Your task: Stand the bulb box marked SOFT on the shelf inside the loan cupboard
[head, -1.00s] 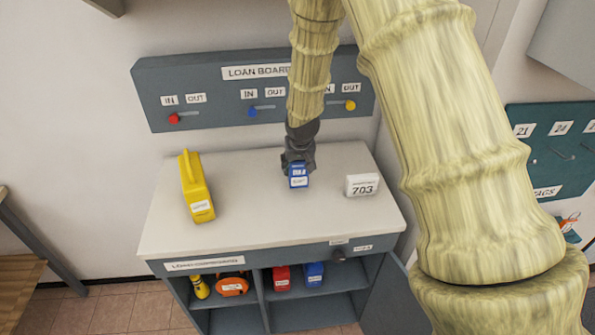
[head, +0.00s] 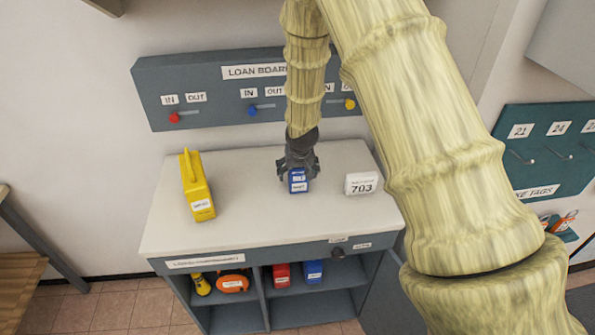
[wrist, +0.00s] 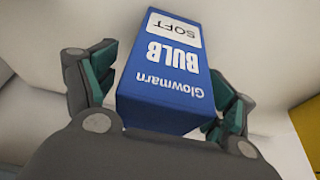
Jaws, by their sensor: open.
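The blue bulb box (head: 298,182) stands on the white top of the loan cupboard. In the wrist view the box (wrist: 172,75) shows the words SOFT, BULB and Glowmarn upside down. My gripper (head: 298,172) is open at the box, with one finger on each side of it. In the wrist view a gap shows at the left finger; contact at the right finger is hard to tell. The loan cupboard (head: 205,263) has its front open, with shelf compartments inside. A red box (head: 282,276) and another blue box (head: 313,272) stand on its upper right shelf.
A yellow case (head: 196,188) stands left on the cupboard top, and a white 703 block (head: 361,184) stands right of my gripper. A yellow torch (head: 201,285) and an orange item (head: 234,282) fill the upper left compartment. The loan board (head: 205,92) is behind.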

